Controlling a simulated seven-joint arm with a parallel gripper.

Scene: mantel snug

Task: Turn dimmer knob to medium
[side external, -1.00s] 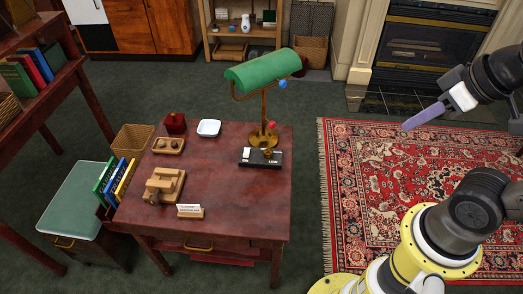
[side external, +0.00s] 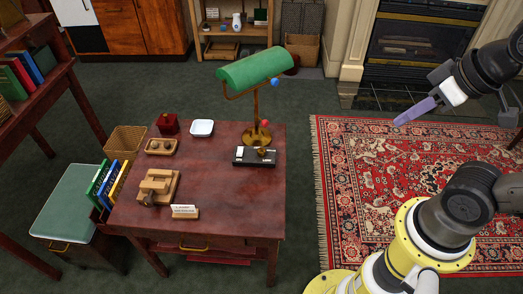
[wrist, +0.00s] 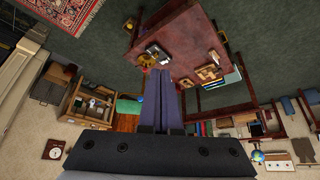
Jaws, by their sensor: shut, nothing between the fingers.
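A low black box (side external: 255,157) with a small brass knob (side external: 262,151) and a white part on its top lies on the red-brown table, in front of the brass foot of a green-shaded lamp (side external: 255,68). The knob's marking is too small to read. My gripper (side external: 398,122) is shut and empty, with its purple fingers together. It hangs over the rug, well to the right of the box and apart from it. In the wrist view the shut fingers (wrist: 168,80) point towards the table, which appears upside down, and the green shade (wrist: 128,105) is left of them.
The table (side external: 230,205) also bears a white dish (side external: 202,128), a red object (side external: 167,123), a wooden tray (side external: 162,146), a wooden toy (side external: 157,187) and a name card (side external: 185,211). The lamp stands close behind the box. Bare tabletop lies in front of it.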

